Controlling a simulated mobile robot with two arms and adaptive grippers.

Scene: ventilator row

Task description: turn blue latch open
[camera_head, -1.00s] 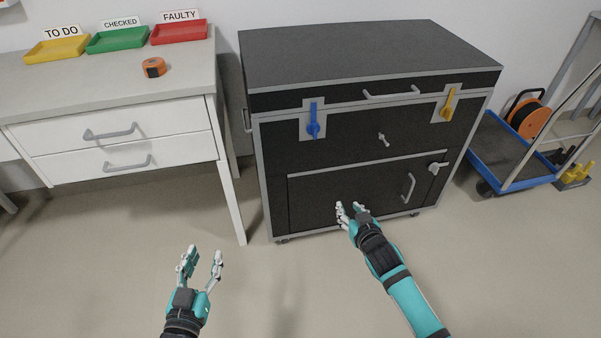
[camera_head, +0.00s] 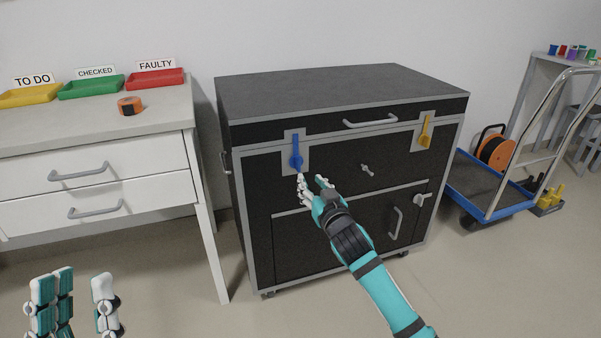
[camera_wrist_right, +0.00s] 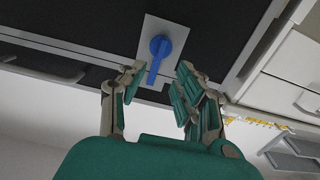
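The blue latch (camera_head: 296,152) sits on a light plate at the upper left of the black case's front. Its handle points up in the head view. In the right wrist view the blue latch (camera_wrist_right: 158,55) lies ahead of the fingers, its handle reaching down toward the gap between them. My right gripper (camera_head: 313,182) is open and empty, just below the latch in the head view; I cannot see any contact. My left gripper (camera_head: 78,292) is open and empty at the lower left, away from the case, beside the drawer table.
The black case (camera_head: 340,88) also carries a yellow latch (camera_head: 425,132), a small centre knob (camera_head: 367,170) and a grey door latch (camera_head: 422,199). A white drawer table (camera_head: 100,180) stands left, a blue trolley (camera_head: 490,190) right. Open floor lies in front.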

